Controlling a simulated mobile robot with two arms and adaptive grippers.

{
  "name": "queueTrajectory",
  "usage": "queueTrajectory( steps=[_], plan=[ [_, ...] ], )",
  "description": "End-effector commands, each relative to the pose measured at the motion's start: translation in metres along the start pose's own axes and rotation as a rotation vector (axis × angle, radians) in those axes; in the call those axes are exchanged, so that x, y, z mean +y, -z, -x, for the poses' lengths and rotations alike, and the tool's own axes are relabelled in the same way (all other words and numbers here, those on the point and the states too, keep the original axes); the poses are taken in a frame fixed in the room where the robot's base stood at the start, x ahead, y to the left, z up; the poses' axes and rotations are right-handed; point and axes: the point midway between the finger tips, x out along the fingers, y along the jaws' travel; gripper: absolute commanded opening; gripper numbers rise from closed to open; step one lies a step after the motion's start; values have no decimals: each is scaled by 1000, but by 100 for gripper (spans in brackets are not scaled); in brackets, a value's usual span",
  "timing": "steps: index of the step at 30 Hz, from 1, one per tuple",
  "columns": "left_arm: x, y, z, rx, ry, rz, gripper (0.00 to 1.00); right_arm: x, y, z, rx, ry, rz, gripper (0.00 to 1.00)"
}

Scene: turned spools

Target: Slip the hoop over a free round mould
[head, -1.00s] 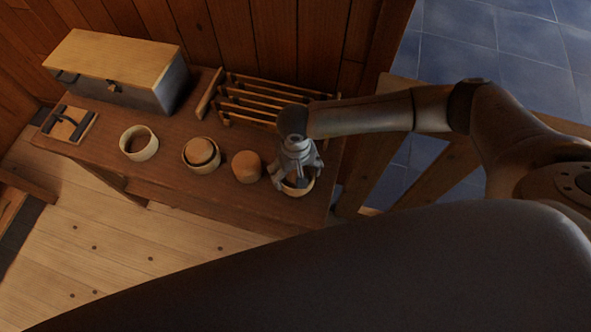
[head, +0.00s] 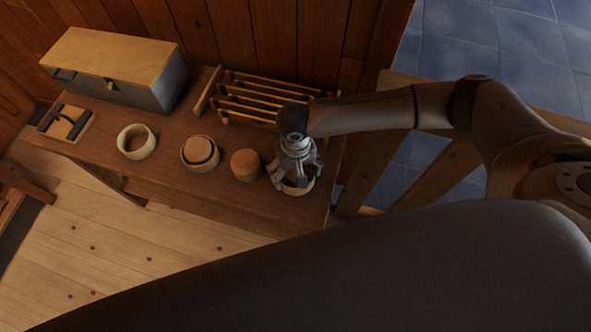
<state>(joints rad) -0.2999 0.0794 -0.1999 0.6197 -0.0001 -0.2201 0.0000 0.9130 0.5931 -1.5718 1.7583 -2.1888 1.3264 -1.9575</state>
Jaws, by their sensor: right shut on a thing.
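A round wooden mould (head: 245,165) stands bare on the bench, with no hoop around it. To its left, another mould (head: 199,149) stands inside a pale hoop (head: 186,160). Farther left is a pale, open hoop (head: 150,148) with no mould visible in it. My right gripper (head: 297,180) points down at the right end of the bench, just right of the bare mould, and is shut on the wall of a pale hoop (head: 303,190). The fingers hide much of this hoop, and I cannot tell whether it touches the bench. My left gripper is out of view.
The brown bench (head: 225,205) has a slatted wooden rack (head: 250,103) at its back, close behind my right gripper. A grey chest (head: 172,85) with a wooden lid stands at the back left. A small board with a dark handle (head: 67,122) lies at the left end.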

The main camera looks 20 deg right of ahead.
Motion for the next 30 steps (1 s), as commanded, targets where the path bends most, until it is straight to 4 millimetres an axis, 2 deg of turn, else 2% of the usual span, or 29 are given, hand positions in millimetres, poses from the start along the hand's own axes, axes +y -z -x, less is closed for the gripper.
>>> queueTrajectory(
  steps=[12, 13, 17, 30],
  plan=[
    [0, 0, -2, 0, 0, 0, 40, 0, 0, -1, 0, 0, 0, 69],
    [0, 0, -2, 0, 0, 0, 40, 0, 0, -1, 0, 0, 0, 84],
    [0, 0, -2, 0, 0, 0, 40, 0, 0, -1, 0, 0, 0, 100],
    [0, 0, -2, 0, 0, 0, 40, 0, 0, -1, 0, 0, 0, 100]
  ],
)
